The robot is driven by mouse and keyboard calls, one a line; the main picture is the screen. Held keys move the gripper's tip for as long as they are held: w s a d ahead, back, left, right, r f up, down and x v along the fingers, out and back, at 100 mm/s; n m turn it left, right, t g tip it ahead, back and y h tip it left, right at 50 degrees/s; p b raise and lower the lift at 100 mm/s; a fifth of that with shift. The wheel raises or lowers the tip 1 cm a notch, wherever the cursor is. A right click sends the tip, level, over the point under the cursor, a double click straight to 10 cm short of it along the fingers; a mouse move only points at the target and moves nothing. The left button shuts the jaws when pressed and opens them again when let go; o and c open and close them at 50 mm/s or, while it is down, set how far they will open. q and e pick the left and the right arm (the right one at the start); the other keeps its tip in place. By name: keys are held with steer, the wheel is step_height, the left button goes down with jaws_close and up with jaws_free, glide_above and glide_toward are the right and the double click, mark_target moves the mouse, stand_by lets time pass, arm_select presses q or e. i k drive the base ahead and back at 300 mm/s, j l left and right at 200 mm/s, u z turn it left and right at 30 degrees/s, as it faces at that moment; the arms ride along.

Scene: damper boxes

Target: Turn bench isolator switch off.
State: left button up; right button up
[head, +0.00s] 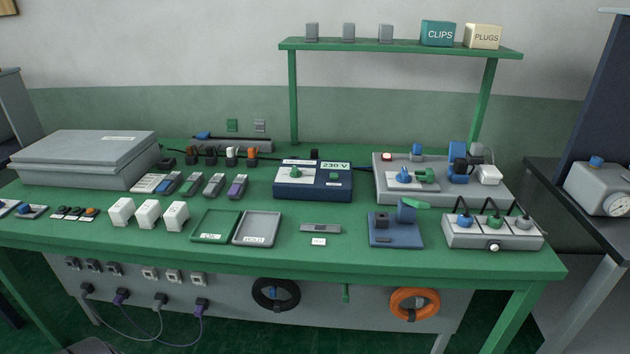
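No switch in the head view carries a label that I can read as the bench isolator. A dark blue box (312,190) marked 230 V stands at the middle of the bench, with a green rotary knob (295,173) on its left face. A grey unit (470,193) to its right carries a small lit red switch (387,156) and a blue knob (404,175). The switch positions are too small to tell. Neither of my grippers is in view.
The green bench (350,262) is crowded with a grey case (85,158), white blocks, green and grey trays (257,228), a blue fixture (396,232) and a grey three-knob box (492,238). A shelf (400,47) stands behind. The front strip is mostly clear.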

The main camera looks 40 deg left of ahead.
mark_target(404, 177)
steer(key=i+j+u, duration=0.1)
steer(key=u, duration=0.25)
steer(key=i+u, duration=0.2)
steer(key=u, duration=0.15)
steer(key=i+j+u, duration=0.1)
steer(key=u, duration=0.25)
